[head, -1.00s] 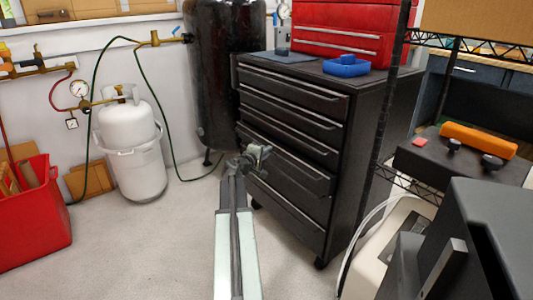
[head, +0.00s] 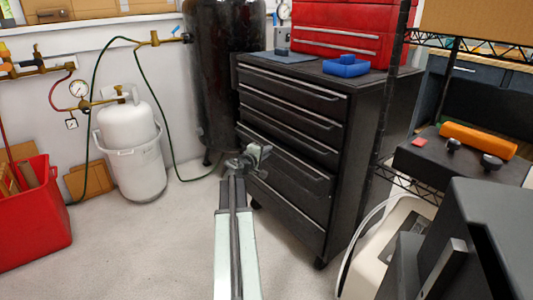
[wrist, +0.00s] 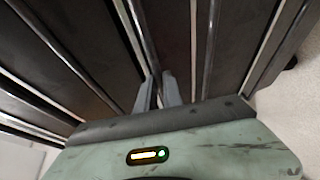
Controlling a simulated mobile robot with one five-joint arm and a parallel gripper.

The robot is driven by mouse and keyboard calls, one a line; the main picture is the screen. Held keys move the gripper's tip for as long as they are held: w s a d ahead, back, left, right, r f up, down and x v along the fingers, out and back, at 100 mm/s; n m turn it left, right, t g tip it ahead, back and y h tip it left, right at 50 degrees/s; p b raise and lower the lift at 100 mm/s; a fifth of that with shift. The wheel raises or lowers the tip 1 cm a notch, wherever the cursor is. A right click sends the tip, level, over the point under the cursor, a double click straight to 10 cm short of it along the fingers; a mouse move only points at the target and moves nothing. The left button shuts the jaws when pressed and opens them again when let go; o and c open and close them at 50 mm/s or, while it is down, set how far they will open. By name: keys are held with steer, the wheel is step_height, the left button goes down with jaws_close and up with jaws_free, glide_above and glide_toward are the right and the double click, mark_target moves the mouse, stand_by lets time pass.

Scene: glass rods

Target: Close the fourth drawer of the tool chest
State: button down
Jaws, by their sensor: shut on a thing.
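The black tool chest (head: 350,130) stands upright in the middle of the head view, with its drawer fronts facing left and toward me. The fourth drawer (head: 295,172) is the deeper front below the three upper ones. My gripper (head: 250,158) is at the left part of this drawer's handle. In the wrist view my gripper (wrist: 161,90) has a finger on each side of a handle rail and is shut on it. The gripper hides part of the drawer front.
A white gas cylinder (head: 133,150) and a red bin (head: 35,215) stand to the left. A dark tank (head: 222,80) is behind the chest's left corner. A wire shelf (head: 380,150) stands close on the right. The floor (head: 160,240) in front is clear.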

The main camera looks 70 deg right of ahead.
steer(key=shift+s+d, duration=0.4)
steer(key=shift+d, duration=0.25)
steer(key=shift+s+d, duration=0.4)
steer(key=shift+d, duration=0.2)
steer(key=c, duration=1.5)
jaws_free()
steer(key=shift+a, duration=0.15)
steer(key=p+v, duration=0.1)
steer(key=v, duration=0.6)
steer(key=shift+a, duration=0.25)
steer(key=shift+w+r, duration=0.1)
steer(key=shift+w, duration=0.05)
